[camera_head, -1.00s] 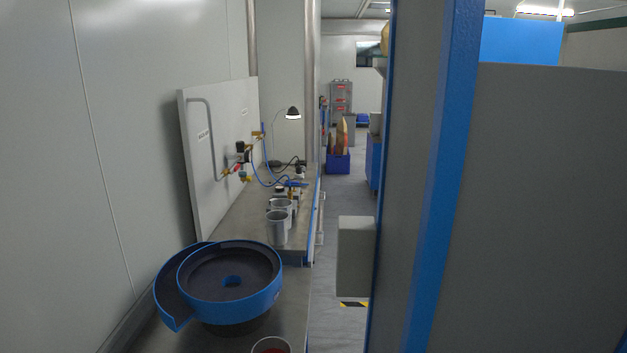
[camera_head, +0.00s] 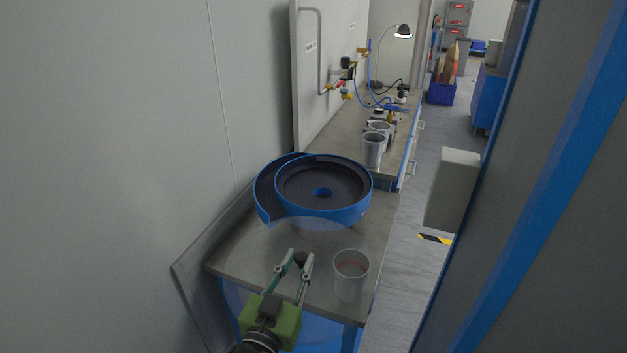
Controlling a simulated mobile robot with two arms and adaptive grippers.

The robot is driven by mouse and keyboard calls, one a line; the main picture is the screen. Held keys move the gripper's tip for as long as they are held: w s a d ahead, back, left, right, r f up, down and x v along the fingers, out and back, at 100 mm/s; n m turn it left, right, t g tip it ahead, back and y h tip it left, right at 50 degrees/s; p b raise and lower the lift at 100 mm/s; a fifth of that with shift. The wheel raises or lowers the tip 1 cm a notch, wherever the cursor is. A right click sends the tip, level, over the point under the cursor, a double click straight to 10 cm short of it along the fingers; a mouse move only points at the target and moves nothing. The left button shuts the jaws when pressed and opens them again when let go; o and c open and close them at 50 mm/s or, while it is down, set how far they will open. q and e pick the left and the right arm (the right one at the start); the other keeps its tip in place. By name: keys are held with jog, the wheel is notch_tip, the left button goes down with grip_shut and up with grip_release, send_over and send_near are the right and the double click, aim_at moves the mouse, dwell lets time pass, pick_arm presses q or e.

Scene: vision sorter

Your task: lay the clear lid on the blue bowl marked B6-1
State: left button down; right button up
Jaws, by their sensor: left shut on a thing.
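The blue bowl (camera_head: 364,207), a round feeder bowl with a dark inside and an outer blue chute on its left, stands open on the steel bench. No B6-1 mark is readable on it. My left gripper (camera_head: 300,262) comes in from the bottom, on the near side of the bowl. Its fingers are shut on the black knob of the clear lid (camera_head: 312,227). The lid is a large, faint, see-through disc. Its far edge overlaps the bowl's near side in the picture; I cannot tell its height. My right gripper is not in view.
A grey cup (camera_head: 351,284) with something reddish inside stands on the bench (camera_head: 236,258), right of my left gripper. More grey cups (camera_head: 372,151) stand beyond the bowl. A wall is close on the left. A grey box (camera_head: 453,190) and blue-edged panel are on the right.

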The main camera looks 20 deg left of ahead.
pick_arm(q)
jog(key=shift+n+y, duration=0.3)
jog(key=shift+y, duration=0.1)
jog(key=w+r, duration=0.2)
jog(key=w, duration=0.2)
jog(key=w+a+r, duration=0.1)
jog(key=w, duration=0.3)
jog(key=w+a+r+p, duration=0.1)
jog(key=w+r, duration=0.1)
jog(key=w, duration=0.2)
jog(key=shift+w+r, duration=0.2)
jog(key=shift+r, duration=0.15)
jog(key=w+a+r+y+p, duration=0.1)
jog(key=w+a+r, duration=0.1)
jog(key=w+r, duration=0.4)
jog(key=shift+w+r+n, duration=0.4)
jog(key=shift+w, duration=0.8)
